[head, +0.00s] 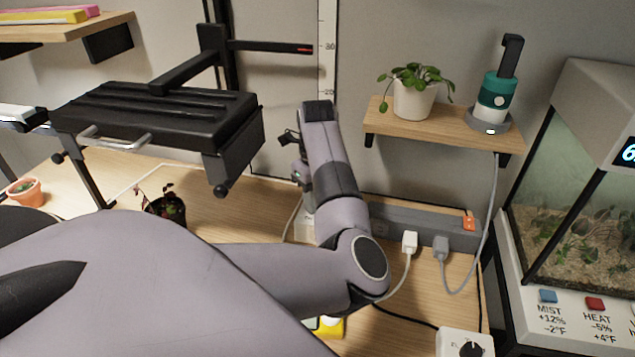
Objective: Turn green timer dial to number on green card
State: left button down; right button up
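One purple-grey arm of mine comes in from the lower left and bends up through the middle. I take it for my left arm. Part of the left gripper's dark body (301,172) shows beside the forearm; its fingers are hidden, so I cannot tell if it is open. A white box (303,226) stands partly behind the forearm, close to the gripper; I cannot tell if it is a timer. No green dial or green card is clearly visible. A yellow object (330,327) is mostly hidden below the elbow. My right gripper is not in view.
A grey power strip (393,217) with two plugs lies right of the arm. A white box with a black knob (471,348) is at the bottom edge. A terrarium (575,190) stands right. A small dark pot (167,209) and black raised plate (150,115) are left.

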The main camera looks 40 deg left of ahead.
pick_arm(q)
jog(key=m+b, duration=0.1)
jog(key=m, duration=0.4)
jog(key=shift+m, duration=0.4)
jog(key=shift+r, duration=0.1)
dwell(0.3)
jog(key=c, duration=0.9)
grip_release()
jog(key=shift+o, duration=0.2)
jog(key=shift+r+b, duration=0.7)
jog(key=shift+r, duration=2.85)
